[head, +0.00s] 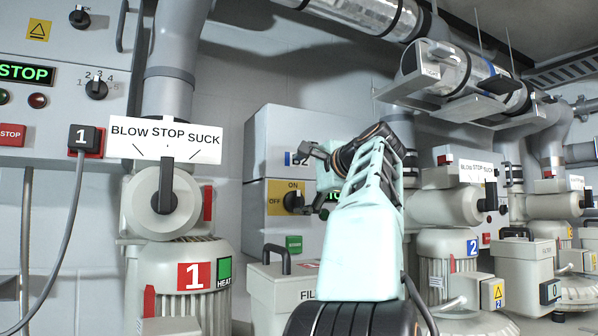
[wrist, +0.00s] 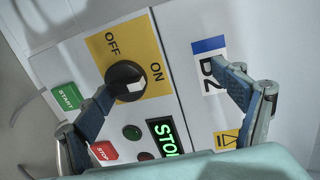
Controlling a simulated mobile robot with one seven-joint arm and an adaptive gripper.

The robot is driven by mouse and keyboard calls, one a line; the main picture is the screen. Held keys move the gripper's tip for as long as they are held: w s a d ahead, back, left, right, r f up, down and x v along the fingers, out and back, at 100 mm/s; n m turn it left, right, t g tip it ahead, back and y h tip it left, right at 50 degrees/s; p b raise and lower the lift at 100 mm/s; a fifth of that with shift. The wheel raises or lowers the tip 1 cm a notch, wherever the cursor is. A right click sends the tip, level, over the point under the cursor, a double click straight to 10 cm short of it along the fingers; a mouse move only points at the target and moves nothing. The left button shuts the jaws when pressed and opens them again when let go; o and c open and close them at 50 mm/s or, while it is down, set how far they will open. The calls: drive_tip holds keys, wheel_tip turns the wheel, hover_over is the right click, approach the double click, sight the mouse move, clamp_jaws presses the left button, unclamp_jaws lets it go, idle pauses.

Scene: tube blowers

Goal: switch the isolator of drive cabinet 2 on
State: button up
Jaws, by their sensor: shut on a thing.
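The light grey cabinet (head: 265,150), labelled B2, stands in the middle of the head view, partly hidden by my arm. Its isolator is a black round knob (head: 293,201) on a yellow OFF/ON plate (head: 275,203). In the wrist view the knob (wrist: 126,80) lies left of centre, with a white mark on its right part; its exact setting is unclear. My gripper (head: 322,181) is at the cabinet front. In the wrist view my gripper (wrist: 168,98) has its left fingertip against the knob's lower left edge. The right finger stands well apart, over the B2 label.
Beside the knob are a green START button (wrist: 67,96), a red STOP button (wrist: 103,151) and a lit STOP display (wrist: 166,136). A blower marked 1 (head: 194,276) stands at left, with a hanging cable (head: 72,210). More blowers (head: 450,245) and filter boxes fill the right.

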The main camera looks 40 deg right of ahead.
drive_tip(key=shift+s+a+r+b, duration=0.15)
drive_tip(key=shift+s+r, duration=0.15)
drive_tip(key=shift+s, duration=0.3)
drive_tip(key=shift+s+a+r+b, duration=0.15)
drive_tip(key=shift+s+r+b, duration=0.1)
drive_tip(key=shift+s, duration=0.4)
drive_tip(key=shift+s+a+r+b, duration=0.15)
drive_tip(key=shift+s+r, duration=0.15)
drive_tip(key=shift+s, duration=0.3)
drive_tip(key=c, duration=0.6)
drive_tip(key=shift+a+f+b+v, duration=0.15)
drive_tip(key=shift+f+v, duration=0.1)
drive_tip(key=shift+v, duration=1.3)
drive_tip(key=shift+a+f+b+v, duration=0.1)
drive_tip(key=shift+f+b+v, duration=0.1)
drive_tip(key=shift+v, duration=1.4)
drive_tip(key=shift+a+f+b+v, duration=0.15)
drive_tip(key=shift+f+v, duration=0.1)
drive_tip(key=shift+v, duration=1.3)
